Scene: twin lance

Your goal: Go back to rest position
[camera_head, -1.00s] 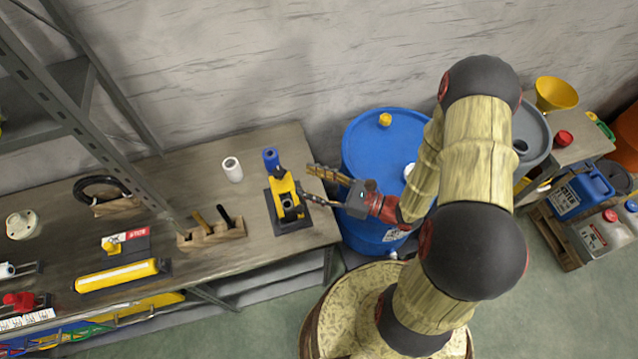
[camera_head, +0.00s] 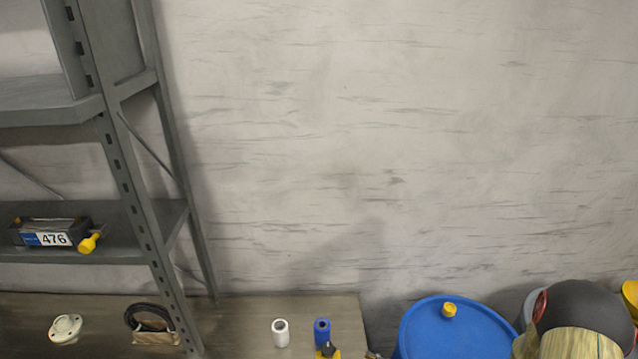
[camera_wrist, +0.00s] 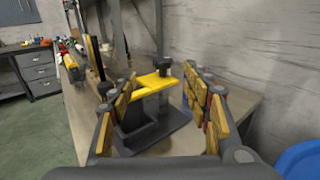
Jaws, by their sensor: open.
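My gripper (camera_wrist: 163,118) shows in the wrist view with its two padded fingers spread apart and nothing held between them. A yellow and dark-grey device on a dark base (camera_wrist: 155,85) stands on the bench, seen beyond and between the fingers. In the head view only the yellow top of this device (camera_head: 328,351) shows at the bottom edge, next to a blue cylinder (camera_head: 322,330). My arm shows at the lower right of the head view; the gripper's fingers are below or at the frame's edge there.
The bench (camera_head: 240,318) runs along the wall, with a white cylinder (camera_head: 280,332) on it. A grey shelf rack (camera_head: 130,190) holding a box marked 476 (camera_head: 50,234) rises at left. A blue drum (camera_head: 455,330) stands right of the bench.

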